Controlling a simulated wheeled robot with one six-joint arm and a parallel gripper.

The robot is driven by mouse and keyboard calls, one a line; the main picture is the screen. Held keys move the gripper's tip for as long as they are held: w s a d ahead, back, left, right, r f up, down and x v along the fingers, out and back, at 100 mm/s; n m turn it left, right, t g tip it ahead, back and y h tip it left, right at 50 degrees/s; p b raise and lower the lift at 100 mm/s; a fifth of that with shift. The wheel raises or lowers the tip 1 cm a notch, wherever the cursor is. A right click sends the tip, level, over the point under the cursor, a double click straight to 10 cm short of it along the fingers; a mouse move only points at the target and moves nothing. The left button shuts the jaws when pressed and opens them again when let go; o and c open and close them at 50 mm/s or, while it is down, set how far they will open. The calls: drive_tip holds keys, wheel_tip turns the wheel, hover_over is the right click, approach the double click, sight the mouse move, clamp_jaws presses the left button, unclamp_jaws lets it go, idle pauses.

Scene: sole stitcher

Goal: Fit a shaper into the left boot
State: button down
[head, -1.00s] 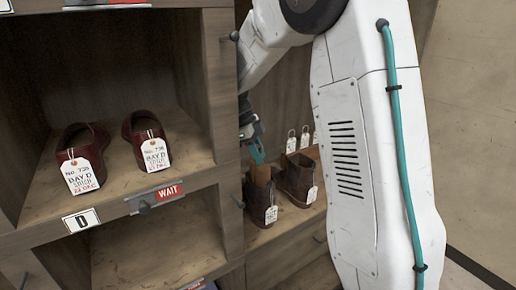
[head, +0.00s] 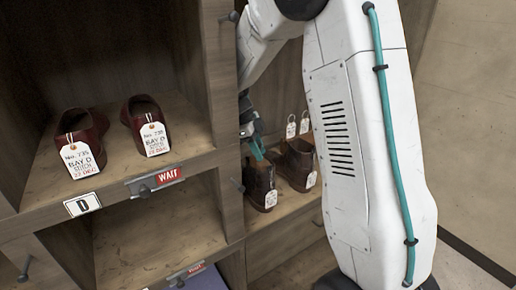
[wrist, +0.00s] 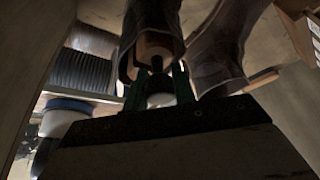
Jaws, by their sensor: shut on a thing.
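The left boot (head: 259,186), dark brown and tagged, stands upright on the shelf of the right-hand bay. The other boot (head: 297,163) stands just right of it. My gripper (head: 259,153) is right above the left boot's opening, pointing down. The shaper's tan wooden body sits at the mouth of the left boot (wrist: 148,14), at least partly inside. Its lower end is hidden by the boot. The other boot (wrist: 222,48) is close beside it.
A wooden divider (head: 225,110) stands close left of my arm. Dark red tagged shoes (head: 82,140) sit in the left bay, above a red WAIT sign (head: 168,176). White tags (head: 291,128) hang behind the boots. The lower left bay (head: 150,235) looks mostly empty.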

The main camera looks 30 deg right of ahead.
drive_tip(key=c, duration=1.1)
unclamp_jaws()
drive_tip(key=shift+r, duration=0.1)
